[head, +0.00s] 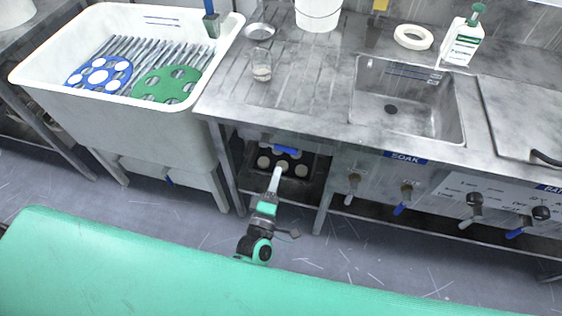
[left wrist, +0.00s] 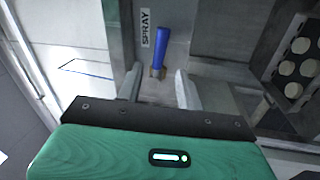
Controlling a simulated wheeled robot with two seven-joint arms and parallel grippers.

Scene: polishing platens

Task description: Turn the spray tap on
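The spray tap has a blue lever (head: 286,150) that lies level under the counter edge in the head view. In the left wrist view, the blue lever (left wrist: 161,46) sits beside a white SPRAY label (left wrist: 147,28), with its brass-coloured base (left wrist: 158,73) at the near end. My left gripper (head: 277,172) reaches up toward the tap from below. In the left wrist view, my left gripper (left wrist: 158,84) is open, its pale fingers spread on either side of the tap base. Nothing is held; whether the fingers touch the tap cannot be told. My right gripper is not in view.
A black tray of pale discs (head: 290,168) is below the tap, close to my left gripper. The counter edge (head: 285,128) overhangs it. Metal legs (head: 322,205) flank the opening. Other taps (head: 403,193) are to the right; a white tub (head: 130,125) stands left.

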